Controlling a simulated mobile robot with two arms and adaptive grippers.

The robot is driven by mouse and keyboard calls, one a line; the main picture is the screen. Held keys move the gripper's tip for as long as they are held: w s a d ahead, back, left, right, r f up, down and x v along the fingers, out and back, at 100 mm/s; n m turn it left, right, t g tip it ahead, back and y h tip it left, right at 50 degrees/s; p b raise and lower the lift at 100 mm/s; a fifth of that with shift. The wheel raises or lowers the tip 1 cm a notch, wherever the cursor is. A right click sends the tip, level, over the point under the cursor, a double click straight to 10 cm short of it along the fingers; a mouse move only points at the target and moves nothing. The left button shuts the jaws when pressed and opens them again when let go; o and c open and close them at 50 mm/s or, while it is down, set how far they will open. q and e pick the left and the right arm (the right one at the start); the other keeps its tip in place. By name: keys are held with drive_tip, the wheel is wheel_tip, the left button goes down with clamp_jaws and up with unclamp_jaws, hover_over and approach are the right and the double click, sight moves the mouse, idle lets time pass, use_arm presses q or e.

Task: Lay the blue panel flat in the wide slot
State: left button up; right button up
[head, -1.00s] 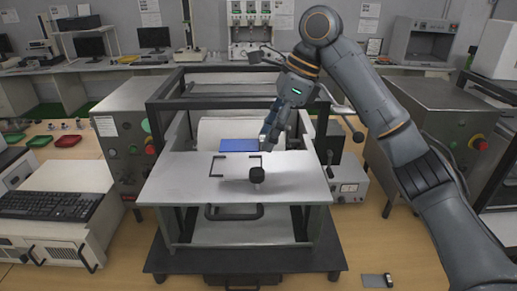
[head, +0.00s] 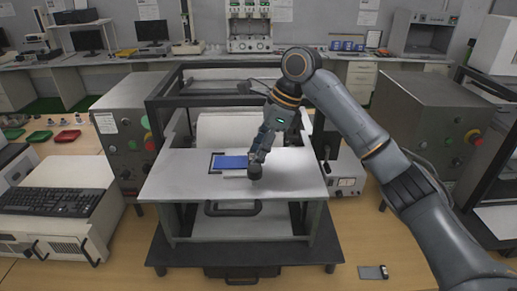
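The blue panel (head: 229,162) lies on, or very close to, the white tabletop of the rig. It appears flat and within the black-cornered outline (head: 212,156) that marks the slot; the outline's left corners show beside it. My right gripper (head: 256,164) is at the panel's right end, pointing down, and hides that end and the outline's right side. Its fingers are too small and overlapped to tell whether they grip the panel. My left gripper is out of view.
The rig's dark frame (head: 165,105) rises behind. The tabletop's left and right front areas are clear.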

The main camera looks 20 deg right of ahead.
drive_tip(key=o, duration=0.4)
drive_tip(key=shift+o, duration=0.2)
drive_tip(key=shift+r, duration=0.1)
drive_tip(key=b+v, duration=0.2)
drive_tip(key=v, duration=1)
drive_tip(key=shift+p, duration=0.3)
